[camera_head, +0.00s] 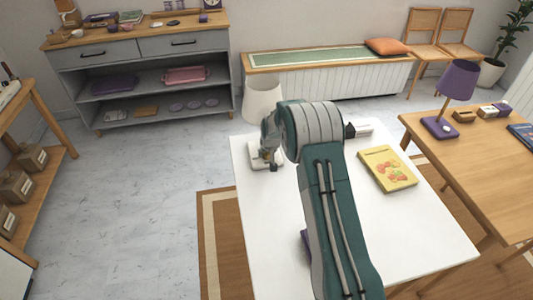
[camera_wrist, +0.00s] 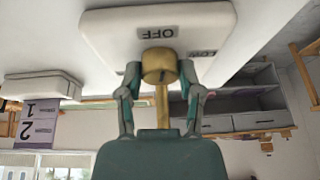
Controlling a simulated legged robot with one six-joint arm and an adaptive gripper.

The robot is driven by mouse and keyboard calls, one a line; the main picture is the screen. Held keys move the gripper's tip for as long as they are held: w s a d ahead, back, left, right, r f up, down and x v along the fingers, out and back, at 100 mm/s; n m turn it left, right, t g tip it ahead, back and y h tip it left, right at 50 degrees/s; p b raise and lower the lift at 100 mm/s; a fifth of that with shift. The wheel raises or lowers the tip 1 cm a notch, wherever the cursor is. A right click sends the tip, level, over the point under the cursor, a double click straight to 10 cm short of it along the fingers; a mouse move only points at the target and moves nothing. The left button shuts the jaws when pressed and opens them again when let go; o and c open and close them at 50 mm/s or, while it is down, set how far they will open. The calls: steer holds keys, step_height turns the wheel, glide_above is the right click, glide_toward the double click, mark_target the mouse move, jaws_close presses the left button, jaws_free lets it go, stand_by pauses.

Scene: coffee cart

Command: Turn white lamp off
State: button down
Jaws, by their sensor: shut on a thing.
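The white lamp has a white shade (camera_head: 263,100) beside my arm in the head view, and its white base (camera_head: 258,160) stands on the white table (camera_head: 420,245). In the wrist view, the picture is upside down and the base (camera_wrist: 195,20) carries the labels OFF and LOW. A round brass knob (camera_wrist: 159,65) and a thin brass stem show there. My gripper (camera_wrist: 160,85) is shut on the knob, with one finger on each side. Which label the knob is set to cannot be told. My arm hides part of the lamp in the head view.
A yellow book (camera_head: 387,168) lies on the white table to the right of my arm. A purple lamp (camera_head: 458,82) stands on the wooden table (camera_head: 490,165) at the right. A grey shelf unit (camera_head: 140,75) stands at the back left. Open floor lies left of the table.

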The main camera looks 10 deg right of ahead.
steer(key=shift+f+n, duration=0.15)
steer(key=shift+n, duration=0.55)
steer(key=shift+n+y, duration=0.3)
steer(key=shift+c, duration=1.3)
jaws_free()
steer(key=shift+s+r, duration=0.1)
steer(key=shift+r, duration=0.45)
steer(key=v, duration=1)
steer(key=shift+r, duration=0.35)
steer(key=shift+s+d, duration=0.1)
steer(key=shift+s, duration=0.05)
